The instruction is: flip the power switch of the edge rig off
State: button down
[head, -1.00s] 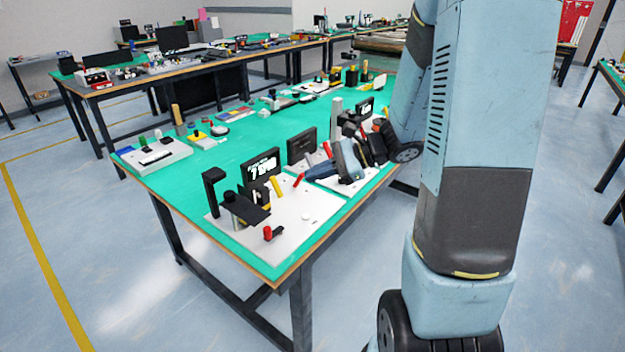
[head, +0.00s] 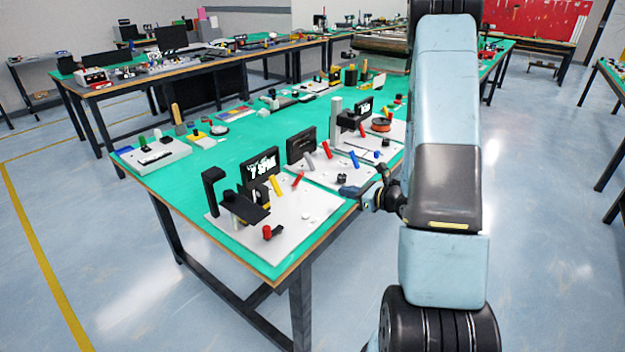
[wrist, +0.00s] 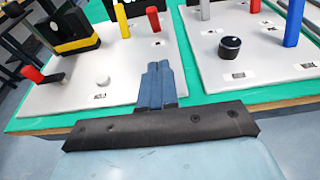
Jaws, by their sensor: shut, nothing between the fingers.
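The rig at the near table corner has a white board (head: 300,232), a dark display (head: 260,165), a black stand and a yellow and a red lever. A small red-topped switch (head: 268,232) sits near its front; it also shows at the left in the wrist view (wrist: 40,75), leaning to the left. No label confirms which rig is the edge rig or which control is its power switch. My gripper (head: 350,191) is shut and empty at the table's front edge, right of this board. In the wrist view its blue fingers (wrist: 158,72) point between two boards, touching no control.
A white button (wrist: 102,81) sits on the left board. The neighbouring board (wrist: 265,75) carries a black knob (wrist: 229,47) and upright levers, including a blue one (wrist: 294,22). More rigs stand farther back. Open floor lies in front of the table.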

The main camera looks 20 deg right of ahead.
aim_at(322, 197)
jog(key=x, duration=0.9)
jog(key=shift+w+a+f, duration=0.1)
jog(key=shift+w+a, duration=0.1)
jog(key=shift+a, duration=0.05)
jog(key=shift+w+a+r, duration=0.35)
jog(key=shift+w+a, duration=0.1)
jog(key=shift+w, duration=0.15)
jog(key=shift+w+a+r, duration=0.35)
jog(key=shift+w+a, duration=0.05)
jog(key=shift+w, duration=0.15)
jog(key=shift+w+a+r, duration=0.25)
jog(key=shift+w+a, duration=0.05)
jog(key=shift+w, duration=0.1)
